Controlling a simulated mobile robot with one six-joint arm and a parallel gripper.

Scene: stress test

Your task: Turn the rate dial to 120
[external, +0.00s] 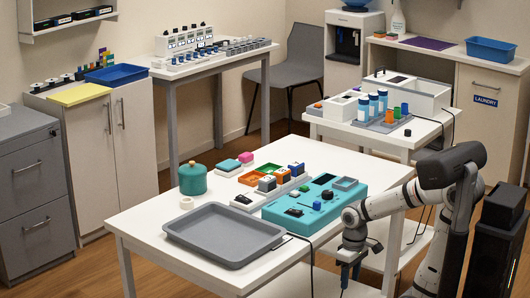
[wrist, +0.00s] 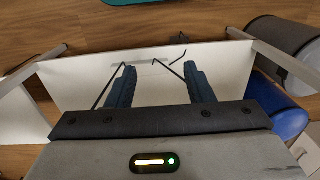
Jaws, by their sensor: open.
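A teal device panel (external: 273,209) lies on the right part of the near white table. It carries a dark screen (external: 324,179), a black round knob (external: 327,195), a small blue knob (external: 317,206) and a black part near its front. Which one is the rate dial I cannot tell; markings are too small to read. My gripper (external: 349,275) points down beside the table's right edge, apart from the panel. In the wrist view my gripper (wrist: 159,72) is open and empty above a white surface. A teal edge (wrist: 135,2) shows at the top there.
On the near table (external: 143,230) are a grey tray (external: 225,232), a teal pot (external: 193,178), a white ring and several coloured blocks. Cables (wrist: 172,70) lie below my fingers. A second table with blue-capped bottles (external: 373,104) stands behind. A blue bin (wrist: 278,115) shows at right.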

